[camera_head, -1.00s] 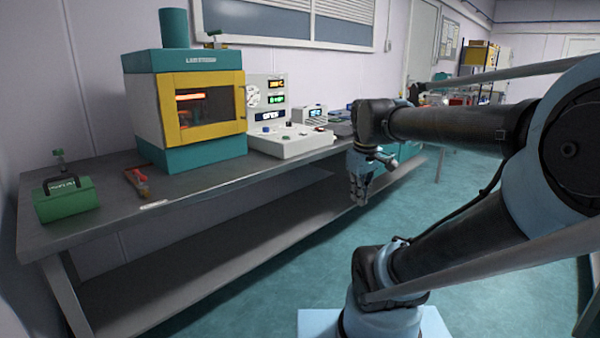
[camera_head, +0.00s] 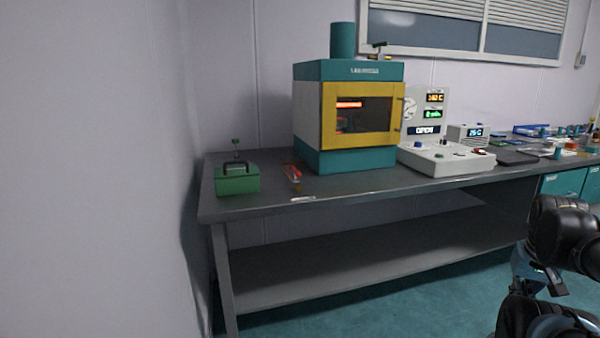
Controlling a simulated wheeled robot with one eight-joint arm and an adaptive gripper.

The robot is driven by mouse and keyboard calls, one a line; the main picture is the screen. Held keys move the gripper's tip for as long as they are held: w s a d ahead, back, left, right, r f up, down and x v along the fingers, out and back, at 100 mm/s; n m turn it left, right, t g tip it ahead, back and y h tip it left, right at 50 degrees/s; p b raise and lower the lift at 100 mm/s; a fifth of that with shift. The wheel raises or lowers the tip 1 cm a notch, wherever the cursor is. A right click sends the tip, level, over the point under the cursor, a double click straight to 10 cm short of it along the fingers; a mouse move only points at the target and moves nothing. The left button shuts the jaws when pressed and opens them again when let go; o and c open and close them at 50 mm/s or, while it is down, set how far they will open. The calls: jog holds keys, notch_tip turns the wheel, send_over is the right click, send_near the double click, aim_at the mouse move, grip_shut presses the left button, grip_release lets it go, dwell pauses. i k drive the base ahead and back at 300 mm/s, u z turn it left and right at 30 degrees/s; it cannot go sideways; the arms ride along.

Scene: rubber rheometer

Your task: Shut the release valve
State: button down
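I cannot tell for certain which part is the release valve. My gripper (camera_head: 554,284) hangs at the lower right, in front of the bench and far from both fittings. It holds nothing that I can see, and its fingers are too small to read.
The grey bench (camera_head: 390,184) carries a green box with a handle (camera_head: 238,179), a red-handled tool (camera_head: 292,175) and a white control console (camera_head: 445,158). A wall (camera_head: 95,170) closes off the left side. Teal floor (camera_head: 420,300) lies free in front of the bench.

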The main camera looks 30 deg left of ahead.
aim_at(296, 174)
jog(key=u, duration=1.65)
